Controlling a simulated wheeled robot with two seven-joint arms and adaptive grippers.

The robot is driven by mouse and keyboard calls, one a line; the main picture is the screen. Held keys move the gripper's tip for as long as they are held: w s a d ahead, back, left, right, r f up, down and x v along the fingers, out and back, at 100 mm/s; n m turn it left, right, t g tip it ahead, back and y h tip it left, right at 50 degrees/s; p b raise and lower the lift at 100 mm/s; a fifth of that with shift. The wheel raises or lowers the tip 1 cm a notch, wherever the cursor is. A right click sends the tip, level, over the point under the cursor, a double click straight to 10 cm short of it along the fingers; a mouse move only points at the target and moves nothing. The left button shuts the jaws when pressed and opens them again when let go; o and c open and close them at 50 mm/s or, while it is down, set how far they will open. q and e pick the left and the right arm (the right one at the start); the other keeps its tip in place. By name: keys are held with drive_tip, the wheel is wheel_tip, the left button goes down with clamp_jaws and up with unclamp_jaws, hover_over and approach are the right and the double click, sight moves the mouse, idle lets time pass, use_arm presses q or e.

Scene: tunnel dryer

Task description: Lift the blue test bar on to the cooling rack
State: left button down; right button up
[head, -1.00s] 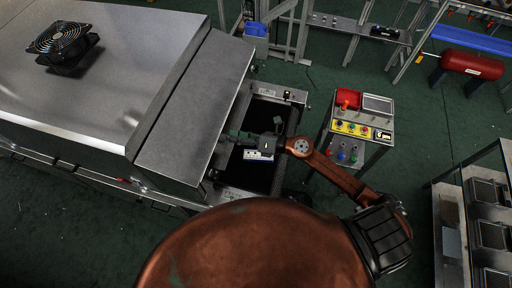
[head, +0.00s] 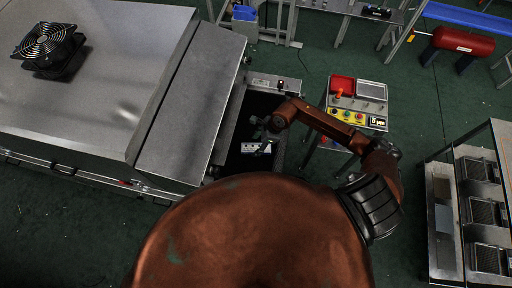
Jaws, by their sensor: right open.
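A small pale bar with dark marks and a bluish tint (head: 256,148), which looks like the test bar, lies on the dark belt (head: 262,105) at the dryer's open end. My right gripper (head: 262,132) is open, right by the bar in the picture and partly over it. Its fingers are small and dark, and I cannot tell whether they touch the bar. A metal rack (head: 443,226) with several dark trays stands at the right edge; I cannot tell if it is the cooling rack. My left gripper is out of view.
The dryer's steel hood (head: 105,85) with a black fan (head: 48,48) fills the left. A control box (head: 358,105) with a red part and buttons stands right of the belt. A red tank (head: 462,42) is at the back right. Green floor lies open between the box and rack.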

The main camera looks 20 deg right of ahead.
drive_tip(key=shift+x, duration=1.2)
drive_tip(key=shift+c, duration=0.7)
drive_tip(key=shift+r, duration=0.1)
drive_tip(key=c, duration=1.3)
